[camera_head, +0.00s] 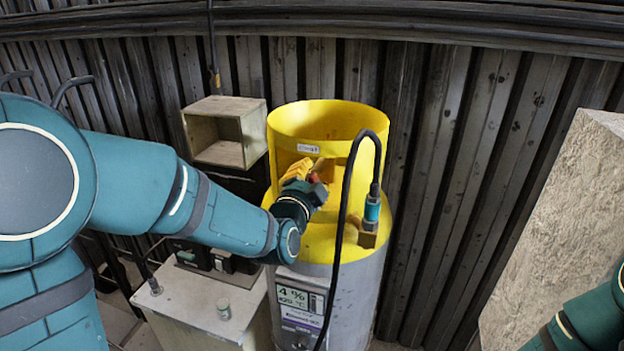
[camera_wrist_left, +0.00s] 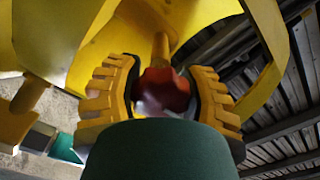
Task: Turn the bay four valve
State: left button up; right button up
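The valve has a red knob (camera_head: 313,177) on a yellow stem, inside the cut-out of a yellow cylindrical collar (camera_head: 325,120) on top of a grey metal tank. In the left wrist view the red knob (camera_wrist_left: 165,90) sits between the yellow, black-padded fingers of my left gripper (camera_wrist_left: 165,88). Narrow gaps seem to show on both sides, so the fingers are around the knob rather than clamped on it. In the head view my left gripper (camera_head: 307,178) reaches into the collar and partly hides the valve. My right gripper is out of view.
A black hose with a teal fitting (camera_head: 372,212) and brass block (camera_head: 367,240) hangs in front of the tank's right side. An open wooden box (camera_head: 223,135) is on the left. A labelled panel (camera_head: 301,310) is on the tank. A pale slab (camera_head: 560,220) stands right.

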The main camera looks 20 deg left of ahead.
pick_arm(q)
jog(key=shift+c, duration=0.2)
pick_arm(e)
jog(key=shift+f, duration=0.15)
pick_arm(q)
jog(key=shift+f+n+b, duration=0.1)
jog(key=shift+n+b, duration=0.6)
jog(key=shift+b, duration=0.15)
jog(key=n+b, duration=0.7)
jog(key=shift+n, duration=0.4)
jog(key=n+b, duration=0.3)
jog(key=shift+n, duration=0.3)
jog(key=n+b, duration=0.3)
jog(key=n, duration=0.1)
jog(key=shift+b, duration=0.3)
jog(key=shift+n, duration=0.7)
jog(key=shift+n+b, duration=1.1)
jog(key=shift+n, duration=0.4)
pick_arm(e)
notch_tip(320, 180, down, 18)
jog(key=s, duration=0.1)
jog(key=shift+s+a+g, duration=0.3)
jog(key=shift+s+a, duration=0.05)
pick_arm(q)
jog(key=shift+a, duration=0.1)
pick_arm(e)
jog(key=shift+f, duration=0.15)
